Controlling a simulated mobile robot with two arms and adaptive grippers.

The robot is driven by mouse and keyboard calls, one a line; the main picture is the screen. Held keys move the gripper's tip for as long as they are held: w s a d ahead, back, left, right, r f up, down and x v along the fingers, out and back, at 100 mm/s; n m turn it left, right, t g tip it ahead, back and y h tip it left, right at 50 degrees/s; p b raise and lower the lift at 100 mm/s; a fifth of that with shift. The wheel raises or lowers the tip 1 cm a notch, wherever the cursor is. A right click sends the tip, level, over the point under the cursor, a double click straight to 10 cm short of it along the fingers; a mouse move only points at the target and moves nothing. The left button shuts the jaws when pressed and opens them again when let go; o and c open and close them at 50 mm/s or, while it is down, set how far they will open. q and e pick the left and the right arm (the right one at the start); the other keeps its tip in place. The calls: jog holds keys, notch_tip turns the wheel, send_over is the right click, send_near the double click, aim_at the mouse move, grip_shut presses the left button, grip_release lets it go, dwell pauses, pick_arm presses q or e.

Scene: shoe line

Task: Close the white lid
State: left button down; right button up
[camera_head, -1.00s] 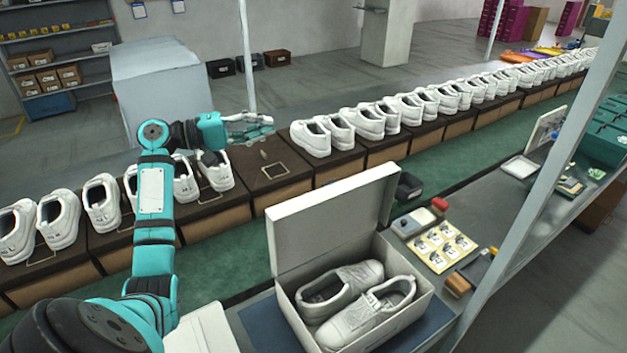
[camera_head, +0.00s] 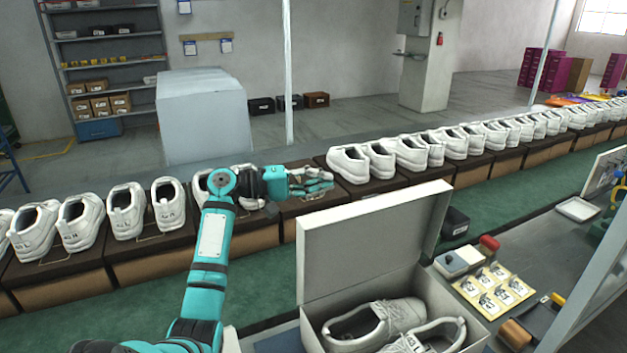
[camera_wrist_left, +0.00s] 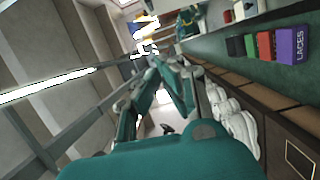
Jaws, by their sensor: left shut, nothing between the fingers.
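The white lid (camera_head: 375,242) stands upright, open, at the back edge of the white shoebox (camera_head: 312,328). A pair of white shoes (camera_head: 368,322) lies inside the box, partly cut off by the bottom edge of the head view. My left gripper (camera_head: 318,182) is shut and empty. In the head view it appears over the conveyor line, behind and to the left of the lid, apart from it. Its teal fingers also show in the left wrist view (camera_wrist_left: 155,88), where the lid cannot be made out. My right gripper is not in view.
A row of white shoes (camera_head: 425,150) on dark boxes runs along the line behind the shoebox. To the right of the box, the worktable holds a card of labels (camera_head: 493,288) and a red-topped item (camera_head: 489,243). Green surface (camera_head: 270,290) lies clear left of the box.

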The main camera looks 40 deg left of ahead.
pick_arm(q)
jog(key=w+d+p, duration=0.2)
jog(key=d+p, duration=0.1)
jog(key=d, duration=0.4)
jog(key=shift+w+f, duration=0.15)
jog(key=shift+w, duration=0.15)
